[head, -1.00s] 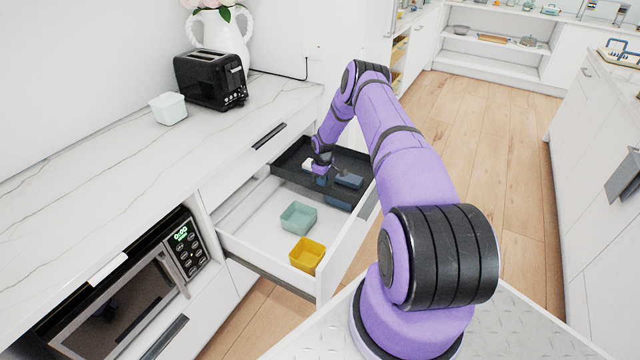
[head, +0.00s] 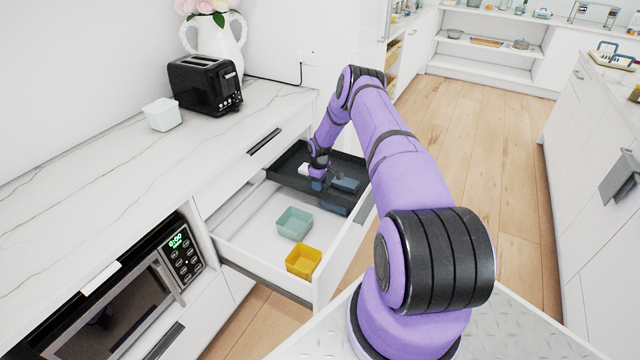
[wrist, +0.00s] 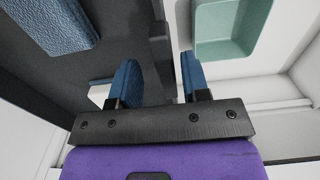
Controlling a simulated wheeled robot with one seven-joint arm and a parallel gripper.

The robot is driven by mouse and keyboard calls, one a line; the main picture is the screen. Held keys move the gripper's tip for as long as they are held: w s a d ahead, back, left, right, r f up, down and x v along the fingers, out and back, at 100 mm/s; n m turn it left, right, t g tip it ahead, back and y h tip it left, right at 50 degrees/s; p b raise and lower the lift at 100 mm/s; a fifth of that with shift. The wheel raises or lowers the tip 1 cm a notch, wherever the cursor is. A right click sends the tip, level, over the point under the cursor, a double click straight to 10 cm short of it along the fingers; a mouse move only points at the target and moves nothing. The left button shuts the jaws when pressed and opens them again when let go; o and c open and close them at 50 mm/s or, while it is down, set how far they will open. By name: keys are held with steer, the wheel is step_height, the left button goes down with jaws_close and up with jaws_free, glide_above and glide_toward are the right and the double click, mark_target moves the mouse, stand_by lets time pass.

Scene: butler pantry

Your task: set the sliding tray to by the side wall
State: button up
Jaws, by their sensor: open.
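The sliding tray (head: 284,177) is dark and shallow. It sits across the far end of the open white drawer (head: 250,237). My gripper (head: 318,186) is down at the tray's near side, small and partly hidden in the head view. In the wrist view my gripper (wrist: 158,82) is open, with its two blue fingertips apart. The tray's dark wall (wrist: 161,50) runs between the fingertips; I cannot tell whether either touches it. The tray floor lies to the left there.
A blue block (head: 345,184) and a small white item (head: 304,169) lie in the tray. A teal bin (head: 294,223) and a yellow bin (head: 303,260) stand in the drawer on the near side. The drawer floor beside the teal bin is clear.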

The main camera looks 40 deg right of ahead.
step_height(320, 180, up, 11)
steer(key=shift+f, duration=0.15)
stand_by(0.7)
